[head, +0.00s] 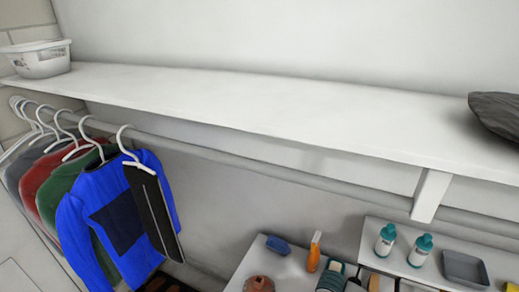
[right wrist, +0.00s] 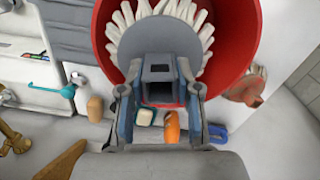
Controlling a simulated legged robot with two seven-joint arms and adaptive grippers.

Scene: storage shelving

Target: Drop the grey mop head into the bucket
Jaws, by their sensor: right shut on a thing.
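In the right wrist view, my right gripper (right wrist: 160,88) is shut on the grey mop head (right wrist: 150,40), its fingers on either side of the dark, square socket. White strands fan out around the grey disc. The red bucket (right wrist: 243,40) is behind the mop head, and its wall curves around the strands. I cannot tell how deep the mop head sits relative to the rim. The bucket's inside is mostly hidden by the mop head. Neither gripper, the bucket nor the mop head shows in the head view.
In the right wrist view, an orange bottle (right wrist: 171,127), a blue item (right wrist: 217,134) and a reddish-brown object (right wrist: 243,90) are near the bucket. In the head view, a long white shelf (head: 260,105) spans above hanging clothes (head: 125,215) and lower shelves with bottles (head: 420,250).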

